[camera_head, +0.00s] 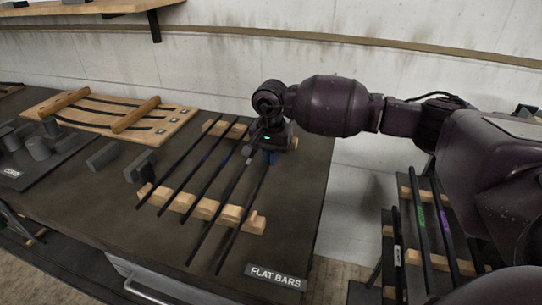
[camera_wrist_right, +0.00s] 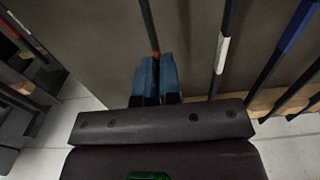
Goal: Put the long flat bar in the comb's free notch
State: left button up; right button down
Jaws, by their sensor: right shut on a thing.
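My right gripper (camera_head: 268,157) has blue fingertips and is shut on the rightmost long dark flat bar (camera_head: 243,218). In the right wrist view the blue fingers (camera_wrist_right: 156,78) close around this bar (camera_wrist_right: 150,28), which has an orange-red mark at the fingers. The bar slants across the right end of the notched wooden front comb (camera_head: 202,208); I cannot tell if it is seated in a notch or just above it. A matching rear comb (camera_head: 215,127) is partly hidden by the gripper. Several other dark bars lie across both combs, to the left. My left gripper is not in view.
A "FLAT BARS" label (camera_head: 275,277) lies at the bench's front right edge. A lower rack (camera_head: 437,263) with marked bars stands at right. A wooden board (camera_head: 100,112) with curved strips and grey blocks (camera_head: 103,156) are at left. A shelf (camera_head: 75,8) hangs above.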

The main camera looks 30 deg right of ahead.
jog(key=shift+f, duration=0.25)
dwell(0.6)
jog(key=c, duration=1.2)
grip_release()
jog(key=shift+r, duration=0.15)
jog(key=shift+r+p, duration=0.4)
jog(key=shift+r, duration=4.9)
